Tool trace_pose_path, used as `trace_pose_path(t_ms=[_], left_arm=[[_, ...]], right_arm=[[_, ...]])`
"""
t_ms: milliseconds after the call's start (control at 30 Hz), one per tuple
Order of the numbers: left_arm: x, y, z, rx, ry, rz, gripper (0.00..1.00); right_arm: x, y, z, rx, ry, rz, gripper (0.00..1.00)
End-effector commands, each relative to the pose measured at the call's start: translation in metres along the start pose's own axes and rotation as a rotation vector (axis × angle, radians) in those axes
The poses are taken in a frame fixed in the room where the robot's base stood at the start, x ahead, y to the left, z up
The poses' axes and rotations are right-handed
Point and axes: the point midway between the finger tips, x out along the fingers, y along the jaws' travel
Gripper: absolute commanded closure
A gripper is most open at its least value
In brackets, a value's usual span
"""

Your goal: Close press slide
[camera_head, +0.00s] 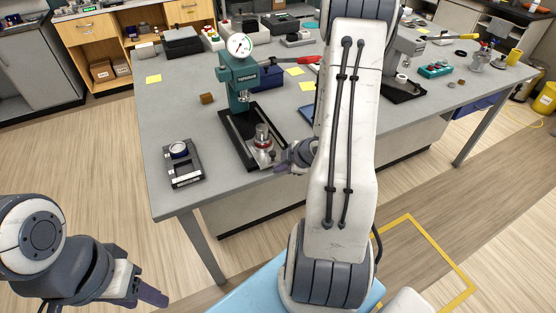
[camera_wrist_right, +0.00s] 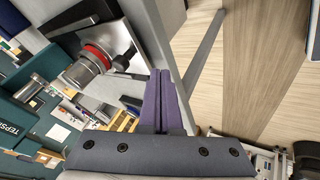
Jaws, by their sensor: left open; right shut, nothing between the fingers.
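The teal press (camera_head: 241,84) with a round white dial stands on a dark base on the grey table. Its slide (camera_head: 263,143), a metal plate carrying a metal cylinder with a red ring, sits at the near end of the base, out in front of the press column. In the right wrist view the slide's cylinder with its red ring (camera_wrist_right: 92,60) is left of my fingers. My right gripper (camera_head: 283,164) is at the near right of the slide; its fingers (camera_wrist_right: 165,100) are shut and empty. Whether they touch the slide is unclear. My left gripper (camera_head: 150,293) is open and empty, low at the left, off the table.
A dark tray with a round gauge (camera_head: 181,163) lies left of the press. A small brown block (camera_head: 207,98) and yellow notes (camera_head: 153,78) lie on the table. A second press with a dark base (camera_head: 403,90) stands right of my arm.

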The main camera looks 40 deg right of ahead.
Motion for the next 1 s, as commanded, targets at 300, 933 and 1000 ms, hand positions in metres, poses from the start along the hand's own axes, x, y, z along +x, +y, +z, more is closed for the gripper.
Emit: trace_pose_path(t_ms=[300,933,1000], left_arm=[[-0.022,0.002,-0.002,-0.001,0.001,0.0,0.5],[-0.032,0.002,-0.002,-0.001,0.001,0.0,0.5],[-0.038,0.003,-0.002,-0.002,0.001,0.0,0.5]], right_arm=[[0.012,0.034,-0.001,-0.001,-0.001,0.002,1.0],[0.021,0.05,-0.006,-0.002,0.001,0.003,1.0],[0.027,0.06,-0.009,-0.004,0.001,0.002,1.0]])
